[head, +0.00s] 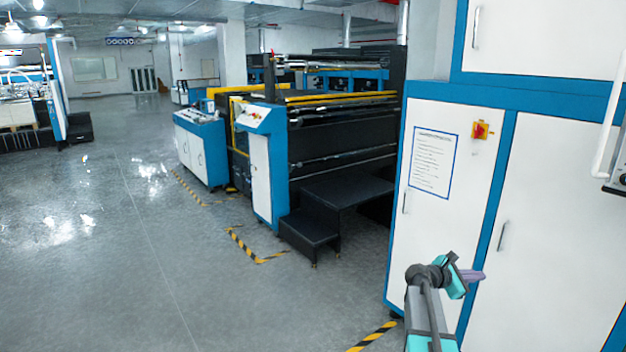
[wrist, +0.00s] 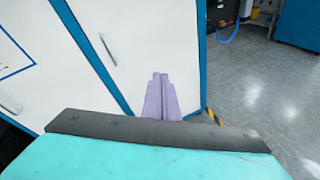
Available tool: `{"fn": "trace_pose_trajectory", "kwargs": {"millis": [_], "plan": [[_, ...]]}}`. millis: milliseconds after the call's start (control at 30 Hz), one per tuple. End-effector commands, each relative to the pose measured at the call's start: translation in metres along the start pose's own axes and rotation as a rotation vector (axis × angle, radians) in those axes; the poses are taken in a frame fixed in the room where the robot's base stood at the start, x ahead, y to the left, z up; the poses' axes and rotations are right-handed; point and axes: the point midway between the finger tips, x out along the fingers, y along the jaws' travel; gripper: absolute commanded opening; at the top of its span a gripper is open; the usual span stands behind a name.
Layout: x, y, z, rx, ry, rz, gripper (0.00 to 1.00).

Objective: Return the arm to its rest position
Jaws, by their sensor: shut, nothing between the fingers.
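My gripper (head: 472,276) shows at the lower right of the head view, at the end of my raised grey and teal arm, in front of the white and blue cabinet (head: 433,240). In the wrist view its two purple fingers (wrist: 159,98) lie side by side, closed together with nothing between them. The cabinet door (wrist: 135,45) fills the area beyond the fingers in the wrist view. I cannot tell the exact gap between the fingers and the door.
A laminating machine (head: 262,180) with black steps (head: 310,236) stands left of the cabinet. Yellow-black floor tape (head: 372,338) runs near the cabinet's foot. The grey floor (head: 120,260) at left is open. A blue hose (wrist: 228,32) hangs beyond the cabinet's edge.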

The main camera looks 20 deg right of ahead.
Motion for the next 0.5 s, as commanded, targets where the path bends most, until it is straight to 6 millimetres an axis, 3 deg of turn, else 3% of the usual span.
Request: {"fn": "trace_pose_trajectory", "kwargs": {"millis": [33,100,267,500], "plan": [[-0.010,-0.005,-0.026,-0.007,0.031,0.001,0.00],[-0.021,-0.013,-0.059,-0.011,0.071,-0.002,0.00],[-0.051,-0.034,-0.130,-0.015,0.163,-0.017,0.00],[-0.099,-0.082,-0.229,-0.013,0.297,-0.064,0.00]]}}
